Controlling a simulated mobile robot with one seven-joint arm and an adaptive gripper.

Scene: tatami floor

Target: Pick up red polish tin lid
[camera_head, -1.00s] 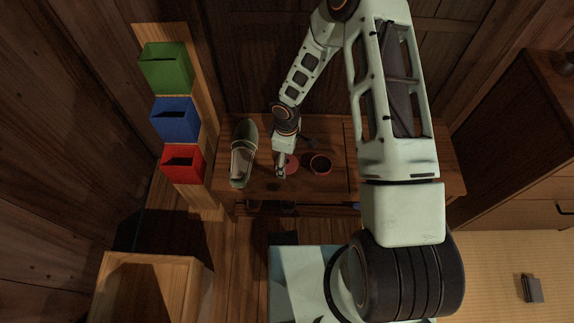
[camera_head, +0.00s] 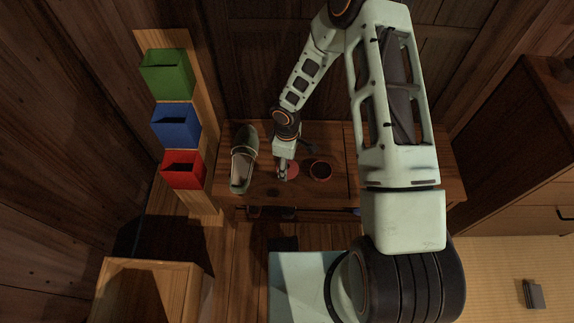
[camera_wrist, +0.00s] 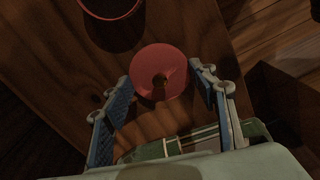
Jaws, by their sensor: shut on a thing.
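The red polish tin lid (camera_head: 293,170) is a flat red disc with a small dark spot in its middle, at the bench's front part. In the wrist view the lid (camera_wrist: 160,62) sits between the tips of my two blue-padded fingers. My gripper (camera_head: 283,175) is at the lid's left side in the head view, low over the bench. My gripper (camera_wrist: 160,78) is shut on the lid, its fingertips at opposite edges. Whether the lid is off the wood cannot be told. The round open tin (camera_head: 320,169) stands just right of the lid, apart from it.
A grey-green shoe (camera_head: 243,160) lies left of my gripper on the wooden bench (camera_head: 268,187). A dark brush-like item (camera_head: 309,145) lies behind the lid. Green (camera_head: 167,76), blue (camera_head: 176,127) and red (camera_head: 184,171) bins stand along the left. The bench's front edge is close.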

